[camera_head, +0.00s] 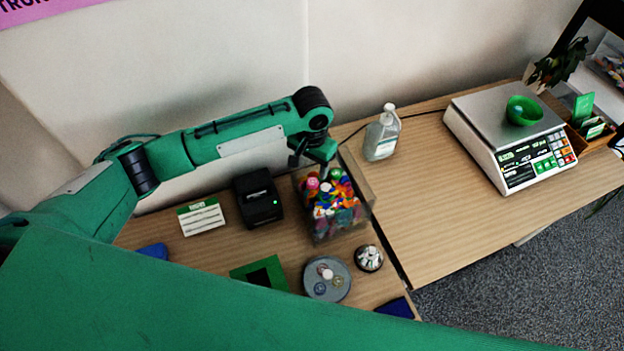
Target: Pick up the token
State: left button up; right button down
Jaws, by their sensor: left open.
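My left gripper (309,167) is open and points down over a clear bin (362,200) at the back of the desk. The bin is full of small round pieces (335,203) in many colours, like bottle caps. The gripper's fingertips are small and partly merge with the bin's back edge, so I cannot tell whether they touch anything. A round grey dish (341,289) in front of the bin holds several small round pieces, one of them white (327,274). I cannot tell which piece is the token. My right gripper is not in view.
A black box device (259,200) and a white-green card (201,217) stand left of the bin. A silver bell (369,258) is beside the dish. A clear bottle (382,135) stands behind right. A scale (520,150) bears a green bowl (524,111). The right desk's middle is clear.

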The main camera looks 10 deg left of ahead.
aim_at(313, 181)
pick_arm(q)
jog(key=shift+f, duration=0.55)
notch_tip(313, 181, down, 5)
jog(key=shift+s+r+p, duration=0.1)
jog(key=shift+p, duration=0.85)
jog(key=shift+d, duration=0.1)
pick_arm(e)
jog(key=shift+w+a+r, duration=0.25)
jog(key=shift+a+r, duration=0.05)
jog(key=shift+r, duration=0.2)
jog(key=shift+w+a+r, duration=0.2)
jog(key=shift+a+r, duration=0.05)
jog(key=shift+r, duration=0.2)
pick_arm(q)
jog(key=c, duration=1)
jog(key=shift+c, duration=0.2)
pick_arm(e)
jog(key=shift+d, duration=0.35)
